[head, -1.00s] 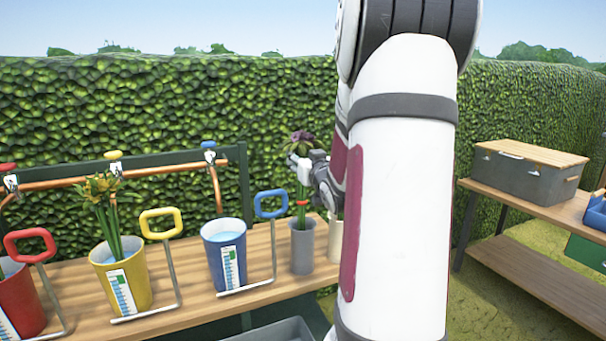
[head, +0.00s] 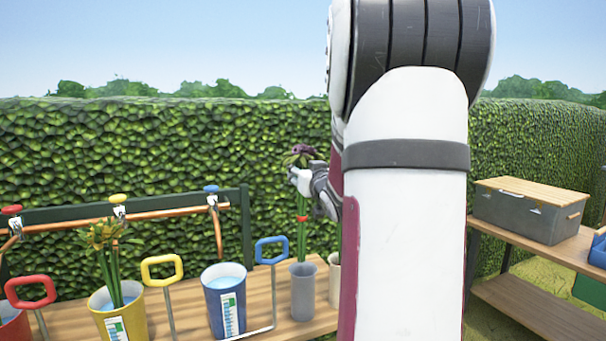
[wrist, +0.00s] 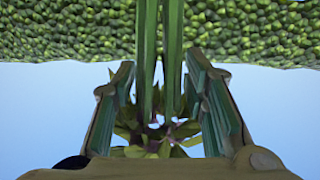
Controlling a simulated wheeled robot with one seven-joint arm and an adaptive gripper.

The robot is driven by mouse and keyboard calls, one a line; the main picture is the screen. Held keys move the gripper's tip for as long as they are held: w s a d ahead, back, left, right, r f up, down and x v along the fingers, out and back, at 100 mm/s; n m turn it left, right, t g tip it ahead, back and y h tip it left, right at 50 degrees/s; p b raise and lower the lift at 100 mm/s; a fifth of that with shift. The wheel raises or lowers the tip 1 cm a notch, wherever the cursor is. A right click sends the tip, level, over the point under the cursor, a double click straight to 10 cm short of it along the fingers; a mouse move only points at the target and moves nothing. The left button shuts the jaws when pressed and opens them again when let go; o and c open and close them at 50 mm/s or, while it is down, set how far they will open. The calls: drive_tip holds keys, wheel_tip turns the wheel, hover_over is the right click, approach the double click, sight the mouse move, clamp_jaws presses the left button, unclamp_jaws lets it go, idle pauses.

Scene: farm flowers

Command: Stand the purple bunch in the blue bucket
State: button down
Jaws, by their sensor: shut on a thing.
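The purple bunch (head: 302,152) is upright in my gripper (head: 296,176), with its dark purple heads above the fingers. A red band (head: 302,219) circles its green stems below them. The stems reach down to the grey vase (head: 303,293); I cannot tell whether their ends are still inside its rim. In the wrist view, the green stems (wrist: 172,45) run between the two fingers of my gripper (wrist: 160,100). The blue bucket (head: 225,300) stands left of the grey vase, with water in it, a white scale label and a blue handle (head: 272,250).
The yellow bucket (head: 130,320) holds a yellow-orange bunch (head: 105,240). The red bucket (head: 14,330) is at the left edge. A cream vase (head: 334,280) stands beside the grey one. Copper taps (head: 213,200) rise behind the wooden bench (head: 265,310). A grey box (head: 525,210) is at right.

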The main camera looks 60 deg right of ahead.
drive_tip(key=shift+r+p, duration=0.85)
drive_tip(key=shift+r, duration=0.45)
drive_tip(key=shift+w, duration=0.1)
drive_tip(key=w+a+r+n+t+y+p, duration=0.2)
drive_tip(key=w+a+n+y, duration=0.15)
drive_tip(key=w+a, duration=0.45)
drive_tip(key=w+a+r+n+t+y+p, duration=0.1)
drive_tip(key=w+a+r+n+y+p, duration=0.25)
drive_tip(key=a, duration=0.65)
drive_tip(key=shift+m+y, duration=0.4)
drive_tip(key=shift+m, duration=0.2)
drive_tip(key=shift+w+d+f+b, duration=0.1)
drive_tip(key=shift+w+f+b, duration=0.15)
drive_tip(key=shift+f+b, duration=3.35)
drive_tip(key=shift+w+a+f+b, duration=0.1)
drive_tip(key=shift+w+f+b, duration=0.15)
drive_tip(key=shift+f+b, duration=3.35)
drive_tip(key=shift+w+d+f+b, duration=0.1)
drive_tip(key=shift+w+f+b, duration=0.15)
drive_tip(key=shift+f+b, duration=3.35)
drive_tip(key=shift+f+p, duration=0.75)
drive_tip(key=shift+p, duration=0.05)
